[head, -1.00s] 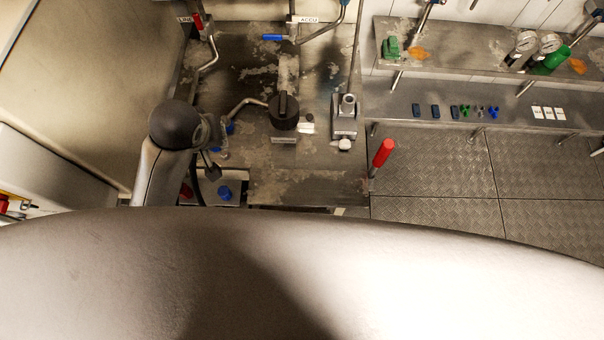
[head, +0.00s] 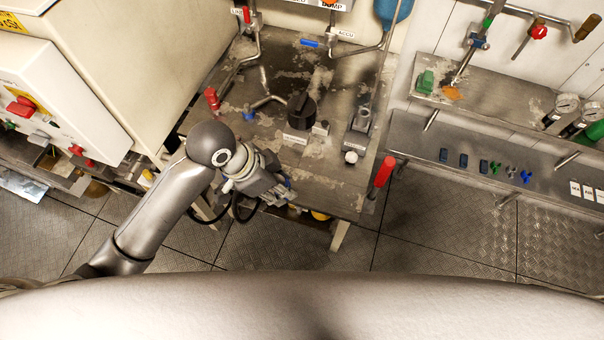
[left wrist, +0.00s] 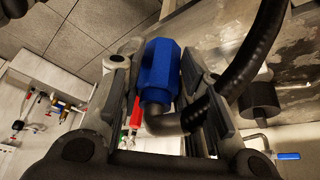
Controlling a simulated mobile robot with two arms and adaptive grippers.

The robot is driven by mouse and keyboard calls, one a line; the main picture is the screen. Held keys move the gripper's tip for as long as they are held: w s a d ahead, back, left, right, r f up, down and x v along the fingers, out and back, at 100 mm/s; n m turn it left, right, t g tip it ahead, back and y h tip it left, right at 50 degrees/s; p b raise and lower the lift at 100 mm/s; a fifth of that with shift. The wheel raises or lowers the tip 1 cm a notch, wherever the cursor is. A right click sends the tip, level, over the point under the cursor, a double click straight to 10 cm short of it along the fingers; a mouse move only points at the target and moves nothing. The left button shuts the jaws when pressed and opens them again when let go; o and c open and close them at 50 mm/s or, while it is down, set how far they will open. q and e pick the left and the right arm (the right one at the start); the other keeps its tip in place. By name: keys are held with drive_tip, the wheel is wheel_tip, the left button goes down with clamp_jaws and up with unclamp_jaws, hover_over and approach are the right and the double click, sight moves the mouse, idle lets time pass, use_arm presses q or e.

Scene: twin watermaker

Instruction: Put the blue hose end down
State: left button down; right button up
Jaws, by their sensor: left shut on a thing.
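The blue hose end (left wrist: 159,70) is a blue hex fitting on a bent black hose. In the left wrist view it sits between the fingers of my left gripper (left wrist: 160,85), which is shut on it. In the head view my left gripper (head: 283,194) is over the front edge of the stained metal bench (head: 325,170). The hose end is mostly hidden there behind the gripper. The black hose (left wrist: 258,45) curves up and to the right in the left wrist view. My right gripper is not in view.
On the bench stand a black knob (head: 301,108), a grey valve block (head: 359,128) and a bent metal pipe (head: 268,101). A red handle (head: 384,171) sticks out at the bench's right edge. A shelf (head: 480,150) with small blue and green parts is at the right. The plate floor is open below.

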use_arm(q)
drive_tip(key=w+d+f, duration=0.1)
drive_tip(key=w+f, duration=0.1)
drive_tip(key=w, duration=0.1)
drive_tip(key=w+d+f+p, duration=0.1)
drive_tip(key=w+d+f, duration=0.1)
drive_tip(key=w, duration=0.1)
drive_tip(key=w+d+f, duration=0.2)
drive_tip(key=f, duration=0.1)
drive_tip(key=shift+w+f+p, duration=0.1)
drive_tip(key=shift+w+p, duration=0.3)
drive_tip(key=shift+w+d+f, duration=0.25)
drive_tip(key=shift+w+f, duration=0.2)
drive_tip(key=shift+f, duration=0.35)
drive_tip(key=shift+f+p, duration=0.6)
drive_tip(key=shift+f, duration=0.8)
drive_tip(key=shift+f, duration=0.2)
drive_tip(key=c, duration=1.1)
unclamp_jaws()
